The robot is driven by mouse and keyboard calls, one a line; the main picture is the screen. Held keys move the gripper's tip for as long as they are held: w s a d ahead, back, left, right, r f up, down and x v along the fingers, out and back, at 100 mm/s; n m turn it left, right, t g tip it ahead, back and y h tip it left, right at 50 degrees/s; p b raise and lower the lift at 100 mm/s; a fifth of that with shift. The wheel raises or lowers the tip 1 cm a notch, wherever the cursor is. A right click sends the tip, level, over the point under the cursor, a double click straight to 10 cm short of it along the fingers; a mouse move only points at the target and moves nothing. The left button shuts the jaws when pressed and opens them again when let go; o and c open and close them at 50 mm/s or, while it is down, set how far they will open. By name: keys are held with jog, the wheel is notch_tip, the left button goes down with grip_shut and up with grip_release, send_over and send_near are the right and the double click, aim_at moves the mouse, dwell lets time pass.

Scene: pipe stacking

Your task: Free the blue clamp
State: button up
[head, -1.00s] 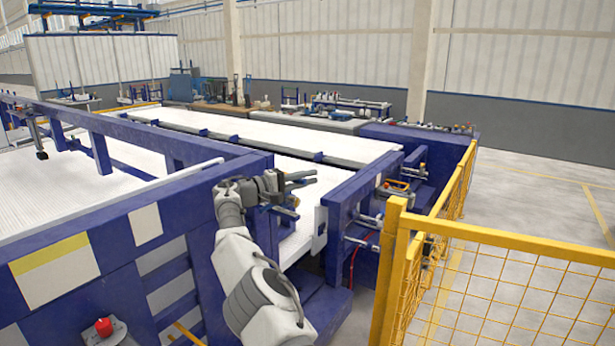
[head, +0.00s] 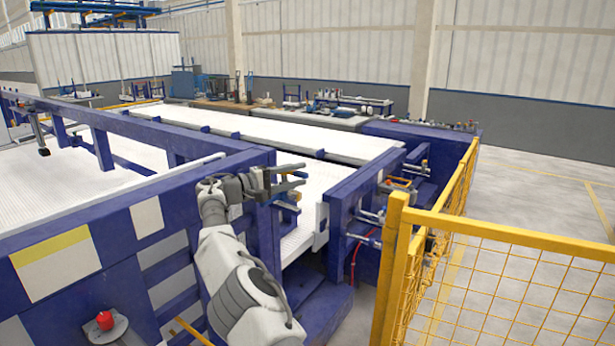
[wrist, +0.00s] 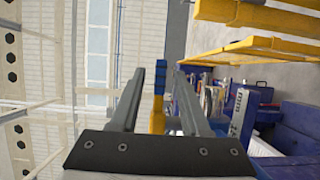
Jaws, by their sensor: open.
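In the wrist view, the two long fingers of my gripper (wrist: 150,85) are spread. A blue-topped yellow piece, likely the same clamp (wrist: 159,85), shows in the gap between them. Its lower part is hidden behind the dark gripper body. I cannot tell how far it is from the fingers.
The purple beam (head: 215,180) runs left of my gripper. A purple post (head: 345,205) with grey clamp parts (head: 370,217) stands to the right. A yellow mesh fence (head: 480,290) closes the right front. White roller beds (head: 290,135) lie behind.

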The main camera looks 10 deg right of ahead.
jog(key=p+v, duration=0.2)
jog(key=v, duration=1.1)
jog(key=shift+p, duration=0.35)
jog(key=shift+a, duration=0.1)
jog(key=s+d+r+m+g+y+b, duration=0.1)
jog(key=d+r+m+g+y, duration=0.15)
jog(key=d, duration=0.65)
jog(key=s+d+r+m+g+y, duration=0.1)
jog(key=d+r+g, duration=0.15)
jog(key=d, duration=0.65)
jog(key=s+d+y, duration=0.5)
jog(key=s+d, duration=0.3)
jog(key=d, duration=0.2)
jog(key=s+a+f+t+y+b, duration=0.1)
jog(key=s+a+f+y, duration=0.1)
jog(key=s, duration=0.9)
jog(key=s+a+f+m+t+y+b, duration=0.1)
jog(key=s+a+f+y, duration=0.2)
jog(key=s, duration=0.9)
jog(key=s+a+f+t+y+b, duration=0.1)
jog(key=s+a+f+y, duration=0.2)
jog(key=s, duration=0.9)
notch_tip(320, 180, down, 2)
jog(key=shift+a+f, duration=0.1)
jog(key=shift+a, duration=0.9)
